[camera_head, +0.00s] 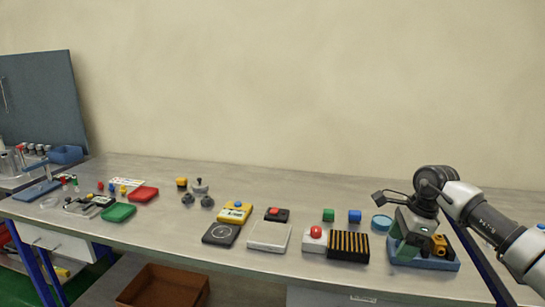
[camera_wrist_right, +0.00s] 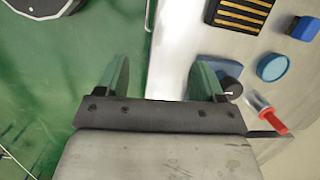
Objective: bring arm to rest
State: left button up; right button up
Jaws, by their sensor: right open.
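My right arm comes in from the right edge in the head view. Its gripper (camera_head: 402,252) points down at the right front of the workbench (camera_head: 340,276), in front of a blue tray (camera_head: 440,264) in the picture. In the right wrist view the two green fingers stand wide apart, so the gripper (camera_wrist_right: 162,78) is open, with nothing between the fingers. It hangs over the bench's front edge, with green floor (camera_wrist_right: 60,70) below on one side. My left arm and gripper are not in view.
Near the right gripper are a black-and-yellow striped block (camera_head: 348,246), a light-blue round dish (camera_head: 381,222), a blue cube (camera_head: 355,216) and a red-handled tool (camera_wrist_right: 272,121). A red button box (camera_head: 315,241) stands farther left. The bench's back strip is clear.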

jog(key=s+a+f+m+t+y, duration=0.15)
jog(key=a+y, duration=0.35)
jog(key=a, duration=0.6)
jog(key=s+a+f+m+y, duration=0.1)
jog(key=s+a+f+y, duration=0.3)
jog(key=a, duration=0.6)
jog(key=s+a+r+m+t+y, duration=0.2)
jog(key=a+r+m+t+y, duration=0.35)
jog(key=m+t, duration=0.4)
jog(key=s+d+f+m+t+h, duration=0.2)
jog(key=s+d+f+m+h, duration=0.35)
jog(key=m, duration=0.95)
jog(key=s+d+f+m+t+h, duration=0.1)
jog(key=s+d+f+m+h, duration=0.2)
jog(key=d+f+m+h, duration=0.75)
jog(key=s+d+f+m+g, duration=0.1)
jog(key=s+f+m+g, duration=0.2)
jog(key=s+m+g, duration=0.55)
jog(key=s+d+f+m+g, duration=0.1)
jog(key=s+f+m+g, duration=0.25)
jog(key=s, duration=1.05)
notch_tip(320, 180, down, 26)
jog(key=s+d+f+g+h, duration=0.1)
jog(key=s+d+f+g, duration=0.1)
jog(key=s+f, duration=1.3)
jog(key=shift+s+d+f, duration=0.2)
jog(key=shift+s+f, duration=0.2)
jog(key=shift+s, duration=0.35)
